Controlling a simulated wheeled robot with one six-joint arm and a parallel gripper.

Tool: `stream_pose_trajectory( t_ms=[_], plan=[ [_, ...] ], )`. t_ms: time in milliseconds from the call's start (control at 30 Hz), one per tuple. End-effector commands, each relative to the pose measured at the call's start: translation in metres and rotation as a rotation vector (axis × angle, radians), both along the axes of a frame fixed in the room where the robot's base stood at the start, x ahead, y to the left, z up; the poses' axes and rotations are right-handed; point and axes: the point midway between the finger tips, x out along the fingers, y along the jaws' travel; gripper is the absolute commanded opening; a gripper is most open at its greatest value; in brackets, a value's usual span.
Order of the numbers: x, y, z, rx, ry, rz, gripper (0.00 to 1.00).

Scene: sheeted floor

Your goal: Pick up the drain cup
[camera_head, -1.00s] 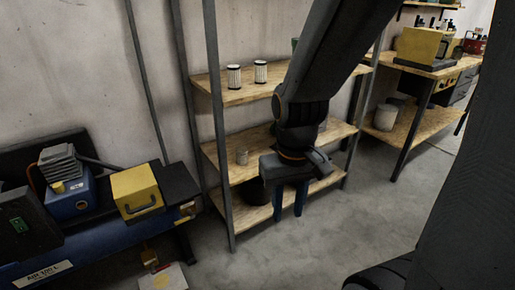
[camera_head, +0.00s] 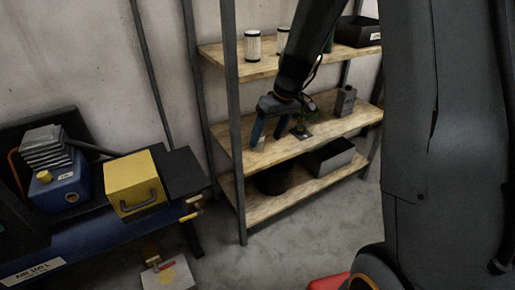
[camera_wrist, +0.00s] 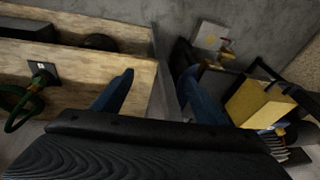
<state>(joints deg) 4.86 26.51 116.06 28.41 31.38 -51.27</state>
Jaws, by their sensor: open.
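A small pale cup-like object, perhaps the drain cup (camera_head: 260,144), shows on the middle shelf (camera_head: 285,150) near its left end. My gripper (camera_head: 266,141) is over that end of the shelf, blue fingers apart and pointing down. In the head view the object appears between or behind the fingers, and I cannot tell how far from them it is. In the wrist view my gripper (camera_wrist: 159,73) is open with nothing seen between the fingers but the shelf's edge and post. The cup cannot be made out in the wrist view.
A shelf post (camera_head: 237,130) stands close left of my gripper. A green-and-dark item (camera_head: 302,120) and a grey can (camera_head: 346,100) stand right on the same shelf. Below are a black bowl (camera_head: 275,182) and a grey bin (camera_head: 335,157). A yellow box (camera_head: 128,182) sits left.

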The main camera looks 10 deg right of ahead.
Motion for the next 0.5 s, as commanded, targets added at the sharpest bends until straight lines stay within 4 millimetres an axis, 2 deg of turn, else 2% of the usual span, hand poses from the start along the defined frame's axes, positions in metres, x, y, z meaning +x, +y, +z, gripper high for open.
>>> stream_pose_trajectory(
  t_ms=[33, 100, 200, 333, 500],
  plan=[
    [0.034, -0.005, -0.026, 0.013, -0.035, 0.036, 0.66],
    [0.073, -0.010, -0.048, 0.024, -0.093, 0.092, 0.66],
    [0.120, -0.020, -0.075, 0.029, -0.171, 0.159, 0.66],
    [0.161, -0.030, -0.100, 0.026, -0.247, 0.223, 0.66],
    [0.184, -0.037, -0.115, 0.017, -0.296, 0.261, 0.66]
  ],
)
